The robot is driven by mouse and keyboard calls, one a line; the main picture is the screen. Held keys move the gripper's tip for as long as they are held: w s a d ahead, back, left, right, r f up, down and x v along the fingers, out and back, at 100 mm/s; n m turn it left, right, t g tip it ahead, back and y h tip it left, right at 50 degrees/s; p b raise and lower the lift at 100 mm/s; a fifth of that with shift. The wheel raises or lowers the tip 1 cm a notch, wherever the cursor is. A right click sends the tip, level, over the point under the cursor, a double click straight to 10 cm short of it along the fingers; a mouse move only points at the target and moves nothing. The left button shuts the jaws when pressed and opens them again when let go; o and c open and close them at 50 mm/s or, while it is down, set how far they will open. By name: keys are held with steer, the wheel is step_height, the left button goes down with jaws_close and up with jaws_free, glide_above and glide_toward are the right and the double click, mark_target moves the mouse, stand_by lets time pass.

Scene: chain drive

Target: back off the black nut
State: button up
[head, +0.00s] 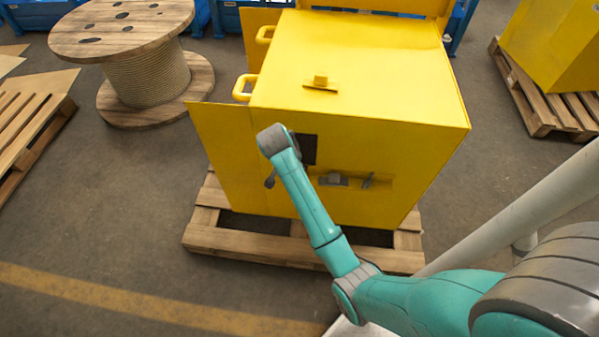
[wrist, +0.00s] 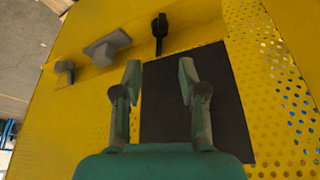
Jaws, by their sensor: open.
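In the wrist view a small black fitting with a rounded head and a narrow stem (wrist: 160,32) stands on the yellow face near the top middle. It is the only black fitting there, and I cannot make out nut flats on it. My gripper (wrist: 158,78) is open and empty, its two fingers apart in front of a flat black panel (wrist: 195,110). The black fitting lies beyond the fingertips, apart from them. In the head view the arm's end hangs before the yellow cabinet, and I cannot clearly make out the jaws or the black fitting.
A grey block (wrist: 106,47) and a smaller grey knob (wrist: 64,70) stand left of the black fitting. Perforated yellow mesh (wrist: 275,90) is at right. The yellow cabinet (head: 350,75) rests on a wooden pallet (head: 235,245).

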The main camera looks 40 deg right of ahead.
steer(key=x, duration=0.9)
steer(key=shift+d+f, duration=0.1)
jaws_close()
